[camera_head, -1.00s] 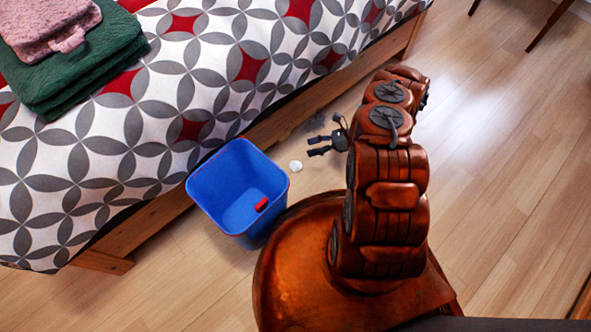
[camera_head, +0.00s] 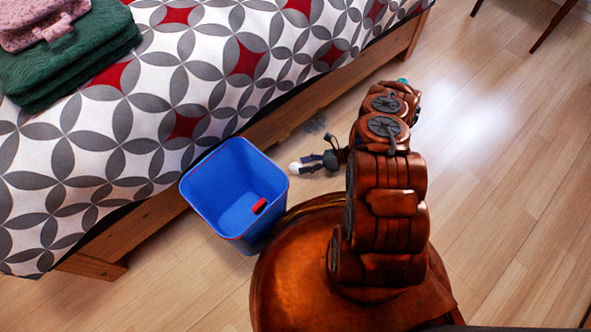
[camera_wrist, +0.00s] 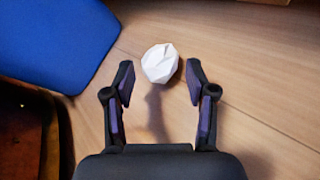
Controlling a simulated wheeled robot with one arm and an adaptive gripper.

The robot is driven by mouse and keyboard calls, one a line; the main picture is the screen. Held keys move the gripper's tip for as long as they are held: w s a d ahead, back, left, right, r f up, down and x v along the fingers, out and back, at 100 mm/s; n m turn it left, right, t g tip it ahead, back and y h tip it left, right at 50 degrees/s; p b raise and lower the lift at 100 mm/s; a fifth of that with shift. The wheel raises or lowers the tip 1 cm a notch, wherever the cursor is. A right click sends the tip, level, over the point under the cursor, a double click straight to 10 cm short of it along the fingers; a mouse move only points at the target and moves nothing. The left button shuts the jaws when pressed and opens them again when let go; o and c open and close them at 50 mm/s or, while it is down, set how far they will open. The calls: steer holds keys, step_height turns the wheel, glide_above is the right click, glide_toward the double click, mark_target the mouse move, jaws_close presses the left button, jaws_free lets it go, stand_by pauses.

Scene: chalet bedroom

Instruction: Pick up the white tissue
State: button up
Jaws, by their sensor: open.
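The white tissue (camera_wrist: 159,63) is a crumpled ball on the wooden floor. In the wrist view it lies just ahead of and between the fingertips of my gripper (camera_wrist: 158,82), which is open and empty. In the head view the tissue (camera_head: 295,166) shows as a small white spot right of the blue bin, at the tips of my gripper (camera_head: 308,168). I cannot tell whether the fingers touch it.
A blue bin (camera_head: 190,190) with a red object (camera_head: 259,206) inside stands close left of the tissue. The bed's wooden side rail (camera_head: 290,119) runs behind. Folded green (camera_head: 85,60) and pink textiles lie on the bed.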

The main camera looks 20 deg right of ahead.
steer(key=shift+x, duration=1)
steer(key=shift+c, duration=0.4)
steer(key=c, duration=0.3)
steer(key=shift+r, duration=0.1)
